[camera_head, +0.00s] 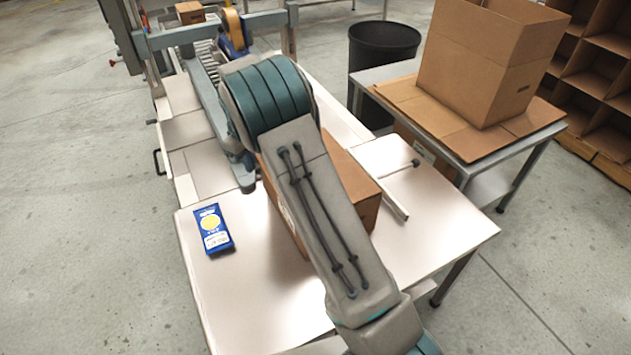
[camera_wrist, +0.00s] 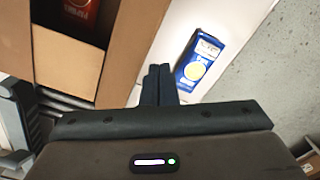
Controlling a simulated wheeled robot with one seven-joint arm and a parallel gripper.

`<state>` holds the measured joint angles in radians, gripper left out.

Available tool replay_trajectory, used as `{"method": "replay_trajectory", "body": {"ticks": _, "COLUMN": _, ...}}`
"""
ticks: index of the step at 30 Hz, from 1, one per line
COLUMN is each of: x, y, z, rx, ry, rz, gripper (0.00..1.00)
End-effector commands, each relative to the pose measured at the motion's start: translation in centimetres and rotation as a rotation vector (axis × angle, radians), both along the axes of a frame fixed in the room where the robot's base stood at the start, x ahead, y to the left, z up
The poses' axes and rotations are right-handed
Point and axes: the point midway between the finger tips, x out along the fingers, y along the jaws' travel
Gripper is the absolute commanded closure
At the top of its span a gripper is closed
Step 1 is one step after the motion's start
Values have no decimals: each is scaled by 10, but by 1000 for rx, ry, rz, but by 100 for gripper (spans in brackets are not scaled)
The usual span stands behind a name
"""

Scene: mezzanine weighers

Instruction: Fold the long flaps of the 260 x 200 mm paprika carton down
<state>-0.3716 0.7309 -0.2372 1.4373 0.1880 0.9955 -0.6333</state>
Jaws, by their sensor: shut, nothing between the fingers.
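The brown carton (camera_head: 357,190) stands on the white table, largely hidden behind my arm in the head view. In the wrist view, the carton (camera_wrist: 132,50) is at the upper left, with its top at least partly open. A red packet (camera_wrist: 82,10) shows in the dark gap inside. One brown panel (camera_wrist: 65,62) borders the gap below, and another lies to its right; I cannot tell exactly how each flap is angled. My gripper (camera_wrist: 159,84) is shut and empty, just beside the right panel's lower end. My arm hides the gripper in the head view.
A blue packet with a yellow disc (camera_head: 213,228) lies on the table (camera_head: 245,295) left of the carton; it also shows in the wrist view (camera_wrist: 199,62). A large open carton (camera_head: 485,65) stands on a side table at right. A black bin (camera_head: 383,65) is behind.

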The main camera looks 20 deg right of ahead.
Motion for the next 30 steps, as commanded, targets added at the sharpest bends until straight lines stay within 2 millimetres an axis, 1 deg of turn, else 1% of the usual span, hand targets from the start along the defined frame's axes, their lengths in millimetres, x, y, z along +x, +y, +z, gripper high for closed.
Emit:
{"method": "replay_trajectory", "body": {"ticks": 12, "x": 0, "y": -1, "z": 0, "rx": 0, "ry": 0, "rz": 0, "gripper": 100}}
{"method": "replay_trajectory", "body": {"ticks": 16, "x": 2, "y": -9, "z": -1, "rx": 0, "ry": 0, "rz": -1, "gripper": 100}}
{"method": "replay_trajectory", "body": {"ticks": 20, "x": 4, "y": -22, "z": -2, "rx": 1, "ry": 1, "rz": -4, "gripper": 100}}
{"method": "replay_trajectory", "body": {"ticks": 23, "x": 4, "y": -21, "z": 0, "rx": -1, "ry": 2, "rz": -1, "gripper": 100}}
{"method": "replay_trajectory", "body": {"ticks": 26, "x": 4, "y": -21, "z": 7, "rx": -1, "ry": 1, "rz": -1, "gripper": 100}}
{"method": "replay_trajectory", "body": {"ticks": 30, "x": 4, "y": -21, "z": 28, "rx": 0, "ry": 0, "rz": 0, "gripper": 100}}
